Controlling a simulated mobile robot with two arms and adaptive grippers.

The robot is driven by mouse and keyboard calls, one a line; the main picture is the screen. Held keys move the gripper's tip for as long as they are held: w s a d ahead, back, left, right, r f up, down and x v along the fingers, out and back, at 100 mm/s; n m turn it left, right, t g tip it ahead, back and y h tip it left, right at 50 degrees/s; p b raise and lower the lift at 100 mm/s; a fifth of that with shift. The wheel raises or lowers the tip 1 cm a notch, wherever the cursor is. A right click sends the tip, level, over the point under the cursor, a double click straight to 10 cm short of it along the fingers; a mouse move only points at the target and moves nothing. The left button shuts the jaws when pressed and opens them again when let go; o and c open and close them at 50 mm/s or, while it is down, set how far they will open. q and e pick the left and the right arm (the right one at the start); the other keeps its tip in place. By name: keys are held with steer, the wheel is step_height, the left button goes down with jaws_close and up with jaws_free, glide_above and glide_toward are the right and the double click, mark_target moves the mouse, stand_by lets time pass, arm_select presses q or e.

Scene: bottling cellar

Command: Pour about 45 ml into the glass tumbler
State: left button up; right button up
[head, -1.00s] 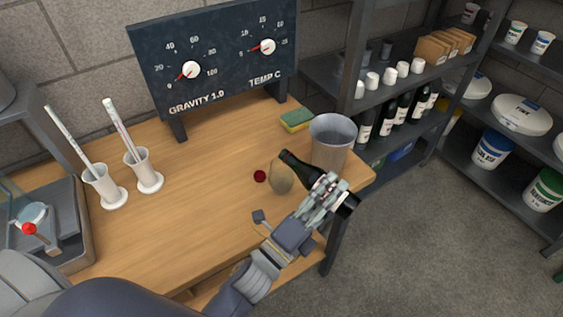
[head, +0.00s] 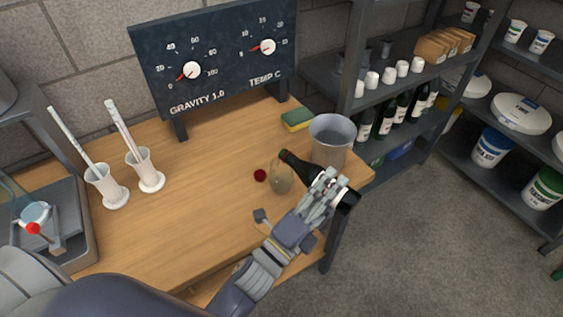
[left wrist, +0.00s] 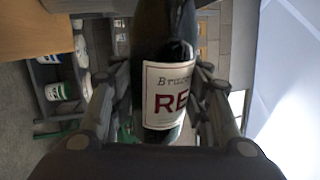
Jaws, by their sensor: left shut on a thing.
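My left gripper (head: 322,193) is shut around a dark wine bottle (head: 300,167) with a white label, seen close up in the left wrist view (left wrist: 166,92). The bottle is tilted well over, its neck pointing up-left in the head view. Its mouth is over or just beside the rim of the glass tumbler (head: 281,178); I cannot tell exactly which. The tumbler is clear and stands on the wooden bench. I cannot make out a stream or a liquid level in it. My right gripper is not in view.
A grey metal bucket (head: 331,137) stands close behind the bottle. A small dark red round thing (head: 260,175) lies left of the tumbler. A sponge (head: 297,120) and two white cylinders with tubes (head: 146,172) are farther off. The bench middle is clear.

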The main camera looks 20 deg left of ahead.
arm_select(q)
steer(key=shift+d+r, duration=0.2)
steer(key=shift+d, duration=0.2)
steer(key=shift+s+d, duration=0.15)
steer(key=shift+d, duration=0.1)
steer(key=shift+s+d+r+n+p, duration=0.1)
steer(key=shift+d+r+n+p, duration=0.1)
steer(key=shift+n+p, duration=0.1)
stand_by(1.6)
steer(key=shift+f, duration=0.1)
step_height(320, 180, down, 4)
steer(key=m+b, duration=0.2)
steer(key=b, duration=0.1)
steer(key=m+h+b, duration=0.1)
steer(key=shift+a+f+m, duration=0.1)
steer(key=shift+f+m, duration=0.15)
steer(key=shift+m, duration=0.05)
steer(key=shift+a+m+g, duration=0.15)
steer(key=shift+m+g, duration=0.35)
steer(key=shift+m, duration=0.3)
steer(key=shift+w+a+f+m+g+h, duration=0.15)
steer(key=shift+a+m+h, duration=0.1)
steer(key=shift+m, duration=0.35)
steer(key=shift+w+a+m+g+h, duration=0.15)
steer(key=shift+a+m+h, duration=0.1)
steer(key=shift+m, duration=0.35)
